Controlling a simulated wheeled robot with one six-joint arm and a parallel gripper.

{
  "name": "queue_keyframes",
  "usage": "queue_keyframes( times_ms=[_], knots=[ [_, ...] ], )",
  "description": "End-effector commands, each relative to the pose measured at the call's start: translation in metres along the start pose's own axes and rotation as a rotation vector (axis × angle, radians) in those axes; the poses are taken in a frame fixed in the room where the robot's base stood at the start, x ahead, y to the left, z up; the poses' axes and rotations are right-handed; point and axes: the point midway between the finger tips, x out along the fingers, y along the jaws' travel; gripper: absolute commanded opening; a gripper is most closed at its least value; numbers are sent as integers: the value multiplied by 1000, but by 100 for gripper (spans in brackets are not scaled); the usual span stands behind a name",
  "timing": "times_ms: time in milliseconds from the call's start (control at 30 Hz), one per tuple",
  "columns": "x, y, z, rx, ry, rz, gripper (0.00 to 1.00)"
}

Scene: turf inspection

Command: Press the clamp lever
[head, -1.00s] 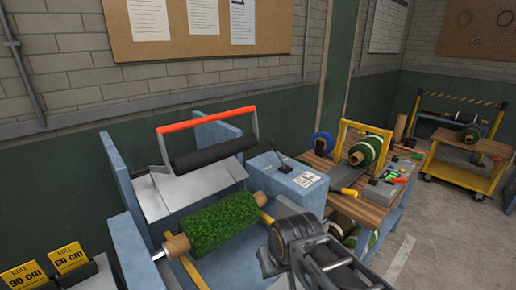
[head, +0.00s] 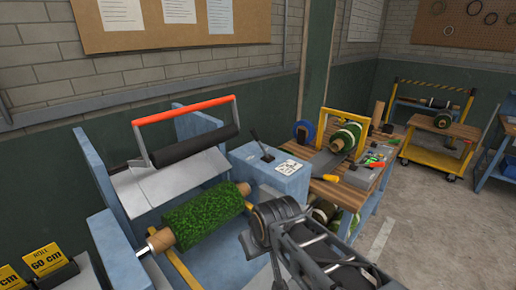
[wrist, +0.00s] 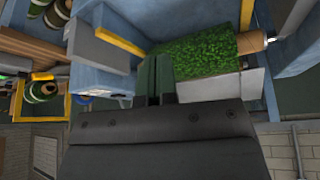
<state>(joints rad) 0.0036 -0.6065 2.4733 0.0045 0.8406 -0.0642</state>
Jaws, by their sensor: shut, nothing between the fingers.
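A black lever (head: 262,147) stands upright, slightly tilted, on top of a blue box (head: 280,175) with a white label plate at the right end of the machine. A red-orange bar handle (head: 183,110) with a black roller sits above the grey sloped plate to its left. A green turf roll (head: 203,217) lies in the machine in front. My gripper's fingers (wrist: 160,75) show in the wrist view, together and empty, in front of the turf roll (wrist: 200,62). My arm hides the fingertips in the head view. I cannot make out the lever in the wrist view.
A wooden bench (head: 345,190) with rolls, a yellow frame (head: 345,118) and small tools stands right of the blue box. A yellow cart (head: 435,155) is farther back. Open floor lies at the right. Yellow roll signs (head: 46,260) are at the lower left.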

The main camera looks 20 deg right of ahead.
Motion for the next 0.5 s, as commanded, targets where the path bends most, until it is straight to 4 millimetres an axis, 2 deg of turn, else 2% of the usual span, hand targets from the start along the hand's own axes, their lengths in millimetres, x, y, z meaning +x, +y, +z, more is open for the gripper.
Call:
queue_keyframes(
  times_ms=[167, 267, 500],
  knots=[
    [28, 4, -47, -178, 163, 18, 0],
    [44, 10, -84, -316, 291, 60, 0],
    [78, 31, -169, -640, 571, 280, 0]
  ],
)
